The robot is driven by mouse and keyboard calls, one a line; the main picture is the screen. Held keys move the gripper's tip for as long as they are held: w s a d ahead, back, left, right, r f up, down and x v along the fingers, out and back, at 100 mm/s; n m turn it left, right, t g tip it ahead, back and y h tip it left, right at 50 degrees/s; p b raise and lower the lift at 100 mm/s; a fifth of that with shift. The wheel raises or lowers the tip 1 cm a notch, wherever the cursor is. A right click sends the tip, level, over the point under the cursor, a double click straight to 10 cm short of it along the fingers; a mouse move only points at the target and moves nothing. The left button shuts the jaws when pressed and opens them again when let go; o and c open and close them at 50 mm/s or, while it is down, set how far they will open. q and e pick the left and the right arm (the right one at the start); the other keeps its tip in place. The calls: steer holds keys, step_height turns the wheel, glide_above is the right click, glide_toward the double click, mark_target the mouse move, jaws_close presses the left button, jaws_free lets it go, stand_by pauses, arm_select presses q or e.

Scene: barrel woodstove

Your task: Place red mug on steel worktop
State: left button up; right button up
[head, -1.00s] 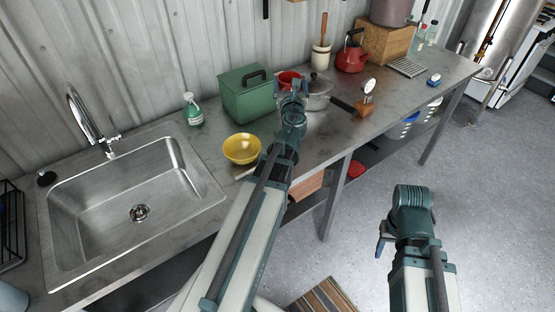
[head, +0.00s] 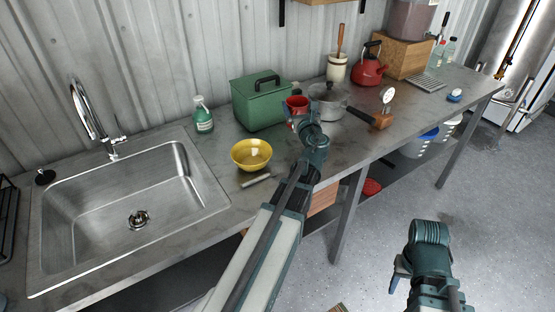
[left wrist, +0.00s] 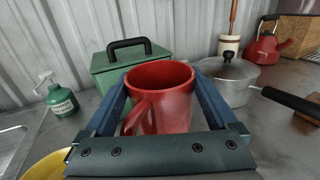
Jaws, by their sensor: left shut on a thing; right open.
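The red mug (head: 297,103) is between the green box and the grey pot, over the steel worktop (head: 215,168). My left gripper (head: 299,110) is shut on it. In the left wrist view the mug (left wrist: 163,100) stands upright between the two blue fingers, its handle toward the camera. Its base is hidden by the gripper, so I cannot tell whether it touches the worktop. My right gripper (head: 398,277) is open and empty, low over the floor to the right.
Near the mug are the green box (head: 258,104), grey pot (head: 326,103), yellow bowl (head: 251,155) and green soap bottle (head: 203,118). A dial gauge on a wooden block (head: 381,120) and a red kettle (head: 368,70) stand farther right. The sink (head: 130,205) is at left.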

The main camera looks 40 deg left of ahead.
arm_select(q)
steer(key=shift+f+b, duration=5)
steer(key=shift+f, duration=0.1)
steer(key=shift+f, duration=0.2)
steer(key=o, duration=1.4)
steer(key=shift+r, duration=0.1)
steer(key=shift+c, duration=0.2)
steer(key=shift+s+d+r, duration=0.1)
steer(key=shift+s+r, duration=0.05)
steer(key=shift+r, duration=0.05)
steer(key=v, duration=1.1)
steer(key=shift+s+d, duration=0.25)
